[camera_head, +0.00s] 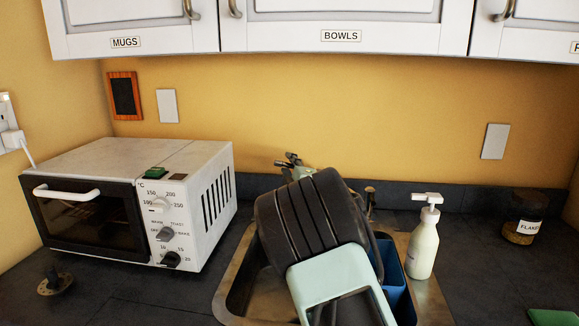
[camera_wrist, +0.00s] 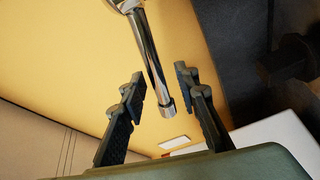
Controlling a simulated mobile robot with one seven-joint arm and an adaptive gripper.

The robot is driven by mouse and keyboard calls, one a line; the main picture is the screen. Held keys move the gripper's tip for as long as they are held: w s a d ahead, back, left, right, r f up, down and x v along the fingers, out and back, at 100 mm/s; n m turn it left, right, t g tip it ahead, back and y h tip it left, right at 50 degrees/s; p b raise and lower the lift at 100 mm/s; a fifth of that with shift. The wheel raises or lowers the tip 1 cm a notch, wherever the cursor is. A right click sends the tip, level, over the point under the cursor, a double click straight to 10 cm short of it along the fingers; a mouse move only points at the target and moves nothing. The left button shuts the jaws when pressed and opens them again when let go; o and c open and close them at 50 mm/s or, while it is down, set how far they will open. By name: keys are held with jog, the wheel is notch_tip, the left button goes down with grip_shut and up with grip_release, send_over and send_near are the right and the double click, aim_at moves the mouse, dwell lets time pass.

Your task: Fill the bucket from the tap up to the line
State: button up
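The blue bucket (camera_head: 391,268) stands in the steel sink (camera_head: 236,292), mostly hidden behind my arm. Its inside, any water and any line on it are hidden. A small metal fitting (camera_head: 370,196), perhaps part of the tap, shows behind my arm. My gripper (camera_head: 289,158) is raised beyond my arm near the yellow back wall. In the wrist view my gripper (camera_wrist: 160,83) is open with nothing clamped in it. A chrome tube (camera_wrist: 151,60), seemingly part of the tap, appears between the spread fingers; I cannot tell whether either finger touches it.
A white toaster oven (camera_head: 185,205) stands left of the sink. A soap pump bottle (camera_head: 424,245) stands at the sink's right edge. A labelled jar (camera_head: 523,230) is farther right. White cupboards (camera_head: 340,12) hang above. The right counter between bottle and jar is mostly clear.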

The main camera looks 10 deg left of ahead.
grip_shut()
dwell(0.3)
jog(key=shift+d+b, duration=0.1)
jog(key=shift+b, duration=0.4)
jog(key=shift+d+r+m+b, duration=0.2)
jog(key=shift+m+b, duration=0.4)
jog(key=shift+b, duration=0.45)
jog(key=shift+r+m+t+b, duration=0.4)
jog(key=shift+r+m+b, duration=0.25)
jog(key=shift+b, duration=0.2)
jog(key=shift+d, duration=0.1)
grip_release()
